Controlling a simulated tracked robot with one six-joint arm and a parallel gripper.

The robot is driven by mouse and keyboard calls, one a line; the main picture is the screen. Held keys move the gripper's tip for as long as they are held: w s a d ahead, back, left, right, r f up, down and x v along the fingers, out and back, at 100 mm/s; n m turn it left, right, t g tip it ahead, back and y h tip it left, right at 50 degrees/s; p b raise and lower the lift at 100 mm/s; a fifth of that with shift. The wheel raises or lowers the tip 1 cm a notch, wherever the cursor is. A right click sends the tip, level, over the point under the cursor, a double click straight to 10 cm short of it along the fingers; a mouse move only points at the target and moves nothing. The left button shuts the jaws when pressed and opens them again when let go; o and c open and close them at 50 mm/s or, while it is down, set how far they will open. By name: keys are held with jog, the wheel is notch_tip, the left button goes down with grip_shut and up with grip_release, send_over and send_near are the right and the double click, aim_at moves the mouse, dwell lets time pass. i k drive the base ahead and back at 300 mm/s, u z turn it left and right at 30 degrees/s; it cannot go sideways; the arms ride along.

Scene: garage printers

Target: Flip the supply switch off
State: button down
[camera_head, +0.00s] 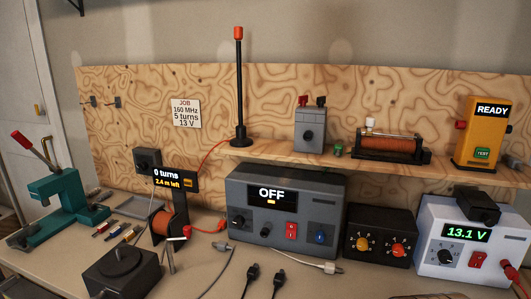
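A white supply box (432,228) stands at the right end of the bench. Its green display (466,234) reads 13.1 V. A red rocker switch (478,261) sits on its front below the display, with a dark knob (445,257) to the left of it. The switch is too small to tell which way it is tipped. My gripper is not in view.
A grey unit (240,204) reading OFF has its own red switch (291,231). A black box (362,253) with yellow and orange knobs stands just left of the supply. A black object (479,207) lies on the supply's top. Loose cables (285,262) cross the bench front.

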aim_at(477, 259)
jog(key=z, duration=1.35)
jog(key=k, duration=0.95)
jog(key=z, duration=0.3)
jog(key=i, duration=0.8)
jog(key=u, duration=0.05)
